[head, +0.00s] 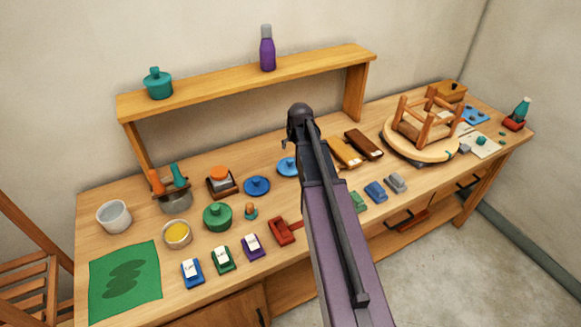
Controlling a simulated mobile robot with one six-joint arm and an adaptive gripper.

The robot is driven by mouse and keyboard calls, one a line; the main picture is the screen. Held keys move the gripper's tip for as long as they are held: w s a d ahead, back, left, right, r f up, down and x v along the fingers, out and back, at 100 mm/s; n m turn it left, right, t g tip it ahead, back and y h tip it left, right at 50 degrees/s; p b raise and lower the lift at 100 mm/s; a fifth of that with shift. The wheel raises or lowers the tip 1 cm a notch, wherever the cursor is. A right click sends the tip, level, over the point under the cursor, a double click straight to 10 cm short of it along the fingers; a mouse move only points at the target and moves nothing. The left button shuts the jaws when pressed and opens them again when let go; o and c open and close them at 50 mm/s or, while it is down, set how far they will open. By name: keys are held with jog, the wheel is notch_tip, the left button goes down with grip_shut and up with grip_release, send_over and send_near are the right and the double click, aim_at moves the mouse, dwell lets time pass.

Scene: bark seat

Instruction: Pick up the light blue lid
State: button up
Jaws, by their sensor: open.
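Two round blue lids with knobs lie on the workbench. One blue lid (257,186) is in full view left of my arm; the other, slightly brighter blue lid (286,167) lies just behind it to the right, partly hidden by my arm. My purple arm reaches up from the bottom over the middle of the bench to a dark joint. My gripper's fingers do not show, so their place relative to the lids cannot be seen.
A raised wooden shelf (240,81) runs behind. An upturned stool (421,140) takes up the right side.

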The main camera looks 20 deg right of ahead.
jog(key=shift+f, duration=0.1)
jog(key=b, duration=0.7)
send_over(290, 159)
jog(key=s, duration=0.3)
jog(key=f, duration=0.7)
jog(key=shift+w+a, duration=0.2)
jog(key=shift+a, duration=0.1)
jog(key=shift+w+f+b, duration=0.15)
jog(key=shift+f+b, duration=0.25)
jog(key=shift+b, duration=0.05)
jog(key=shift+b+x, duration=2.35)
jog(key=shift+x, duration=0.25)
jog(key=shift+w+r, duration=0.1)
jog(key=shift+w, duration=0.05)
jog(key=c, duration=1.1)
